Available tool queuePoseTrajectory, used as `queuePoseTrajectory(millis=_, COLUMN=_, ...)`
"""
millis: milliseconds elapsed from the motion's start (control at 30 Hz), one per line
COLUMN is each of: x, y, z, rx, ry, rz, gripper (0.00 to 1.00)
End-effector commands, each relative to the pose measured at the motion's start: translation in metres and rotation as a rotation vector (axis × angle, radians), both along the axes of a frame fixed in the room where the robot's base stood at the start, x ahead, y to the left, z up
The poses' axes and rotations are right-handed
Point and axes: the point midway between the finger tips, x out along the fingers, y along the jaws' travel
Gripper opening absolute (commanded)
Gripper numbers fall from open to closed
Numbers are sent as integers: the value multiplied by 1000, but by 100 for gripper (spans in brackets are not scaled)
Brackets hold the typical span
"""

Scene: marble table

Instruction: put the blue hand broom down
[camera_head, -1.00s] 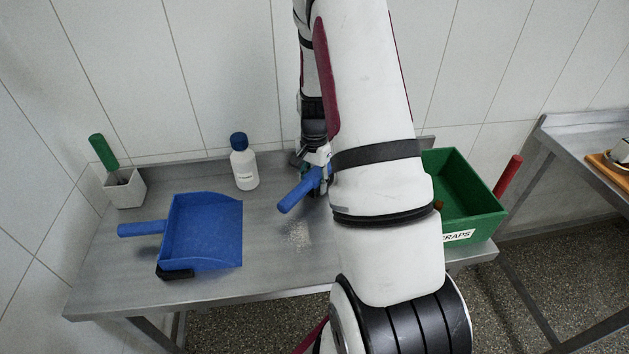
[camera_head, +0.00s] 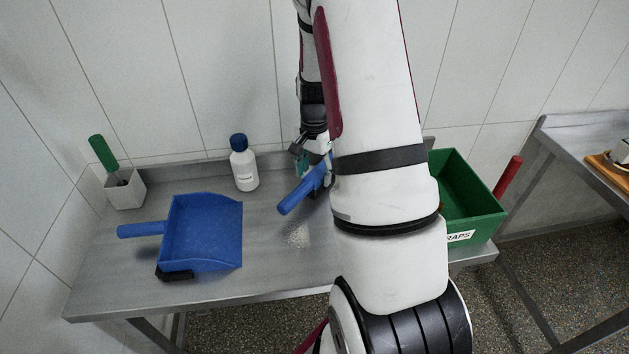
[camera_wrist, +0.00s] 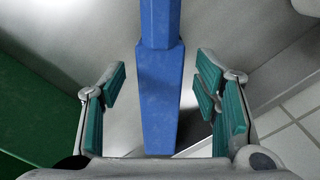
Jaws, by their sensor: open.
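The blue hand broom (camera_head: 302,190) lies on the metal table, its handle pointing toward the front left; my arm hides its other end in the head view. In the wrist view the blue broom (camera_wrist: 160,90) runs between my open fingers, with a gap on each side. My gripper (camera_wrist: 163,95) has green finger pads and touches neither side of the broom there. In the head view my gripper (camera_head: 308,160) is just above and behind the broom, partly hidden by my arm.
A blue dustpan (camera_head: 203,232) lies at the left on the table. A white bottle (camera_head: 244,165) with a blue cap and a white holder (camera_head: 126,190) with a green-handled tool stand behind. A green scraps bin (camera_head: 468,200) is at the right, a red handle (camera_head: 508,176) beside it.

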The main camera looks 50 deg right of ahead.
Motion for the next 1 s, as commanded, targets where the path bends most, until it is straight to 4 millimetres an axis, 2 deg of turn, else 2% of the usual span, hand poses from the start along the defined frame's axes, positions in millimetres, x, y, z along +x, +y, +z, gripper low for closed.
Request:
queuePoseTrajectory(millis=100, x=1, y=0, z=27, rx=-3, ry=-5, rz=2, gripper=56)
queuePoseTrajectory(millis=300, x=1, y=0, z=62, rx=-3, ry=-3, rz=1, gripper=56)
queuePoseTrajectory(millis=567, x=1, y=4, z=86, rx=-1, ry=-7, rz=16, gripper=56)
queuePoseTrajectory(millis=667, x=2, y=22, z=105, rx=-2, ry=-26, rz=79, gripper=56)
queuePoseTrajectory(millis=733, x=1, y=43, z=126, rx=-6, ry=-48, rz=157, gripper=56)
queuePoseTrajectory(millis=867, x=-10, y=92, z=169, rx=-21, ry=-97, rz=352, gripper=56)
queuePoseTrajectory(millis=1000, x=-34, y=144, z=207, rx=-43, ry=-144, rz=574, gripper=56)
